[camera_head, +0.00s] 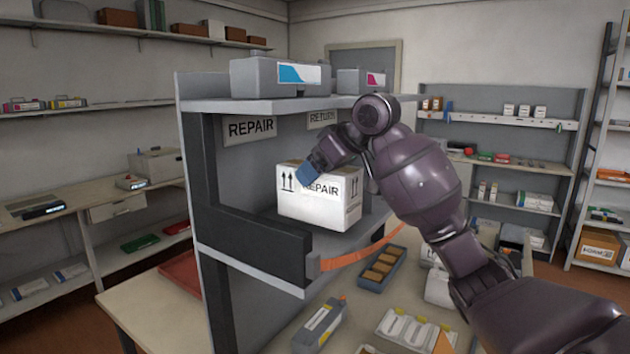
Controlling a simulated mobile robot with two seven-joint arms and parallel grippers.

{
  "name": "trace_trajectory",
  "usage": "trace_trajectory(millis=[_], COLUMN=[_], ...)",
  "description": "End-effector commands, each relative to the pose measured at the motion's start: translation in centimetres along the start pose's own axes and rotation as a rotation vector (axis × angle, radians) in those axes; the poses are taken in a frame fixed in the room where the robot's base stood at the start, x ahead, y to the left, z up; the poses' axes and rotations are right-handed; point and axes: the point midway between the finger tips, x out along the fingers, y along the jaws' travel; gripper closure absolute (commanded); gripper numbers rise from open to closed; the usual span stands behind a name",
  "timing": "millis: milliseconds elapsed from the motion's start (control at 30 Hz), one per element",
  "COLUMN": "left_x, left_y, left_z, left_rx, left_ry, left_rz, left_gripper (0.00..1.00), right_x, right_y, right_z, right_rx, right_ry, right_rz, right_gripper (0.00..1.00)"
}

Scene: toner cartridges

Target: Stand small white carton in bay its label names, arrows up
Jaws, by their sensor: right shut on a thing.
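The small white carton (322,207) is upright in the middle of the head view, labelled REPAIR, with its printed arrows pointing up. It is inside the grey rack, above the shelf board (255,272). A REPAIR sign (251,127) hangs above and left of it, and a RETURN sign (323,118) above and right. My right gripper (313,172) is shut on the carton at its top, with a blue fingertip against the front face. I cannot tell whether the carton's base touches the shelf. My left gripper is not in view.
Toner cartridges (270,75) sit on the rack top. A blue tray (381,268) and a grey cartridge (320,326) lie on the table below.

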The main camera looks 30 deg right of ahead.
Motion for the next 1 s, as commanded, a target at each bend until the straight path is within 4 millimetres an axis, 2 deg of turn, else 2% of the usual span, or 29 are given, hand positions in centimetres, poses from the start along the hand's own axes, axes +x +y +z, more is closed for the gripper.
trace_trajectory(millis=[167,500,867,900,1000], left_x=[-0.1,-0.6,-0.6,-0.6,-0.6], left_y=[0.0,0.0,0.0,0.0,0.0], left_z=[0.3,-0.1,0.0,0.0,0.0], left_rx=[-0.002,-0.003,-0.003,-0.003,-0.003], left_ry=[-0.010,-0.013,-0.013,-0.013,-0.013], left_rz=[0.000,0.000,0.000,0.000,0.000], left_gripper=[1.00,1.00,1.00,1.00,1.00], right_x=[0.8,3.1,3.4,3.5,3.4], right_y=[0.0,0.0,0.0,0.0,0.0], right_z=[-0.8,1.5,1.8,1.9,1.9], right_rx=[-0.001,0.001,-0.001,-0.001,-0.001], right_ry=[0.002,0.000,0.001,-0.001,-0.001], right_rz=[0.000,-0.001,0.001,0.000,0.000], right_gripper=[0.56,0.56,0.56,0.12,0.00])
